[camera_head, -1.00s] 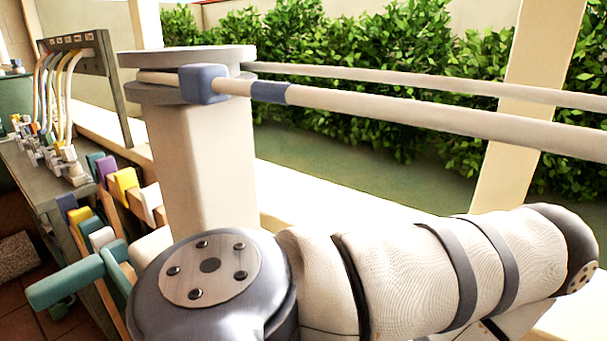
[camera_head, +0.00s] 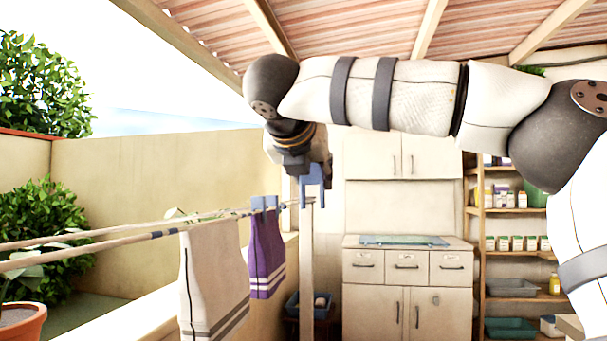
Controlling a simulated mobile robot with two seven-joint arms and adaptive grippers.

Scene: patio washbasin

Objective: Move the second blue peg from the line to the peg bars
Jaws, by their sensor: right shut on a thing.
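My right gripper (camera_head: 303,160) hangs at the end of my arm in the upper middle of the head view. It is shut on a blue peg (camera_head: 313,183), whose two prongs point down. The held peg is near the far end of the clothes line (camera_head: 150,235), close to a post (camera_head: 307,240); whether it touches the line is hard to tell. Another blue peg (camera_head: 265,203) sits on the line above a purple striped towel (camera_head: 266,255). The peg bars are not in the current view. My left gripper is not in view.
A cream striped towel (camera_head: 212,280) hangs on the line nearer me. Behind are a cabinet (camera_head: 407,280) with drawers and shelves (camera_head: 512,240) with containers. A wall (camera_head: 150,190) runs along the left; a potted plant (camera_head: 20,320) stands lower left.

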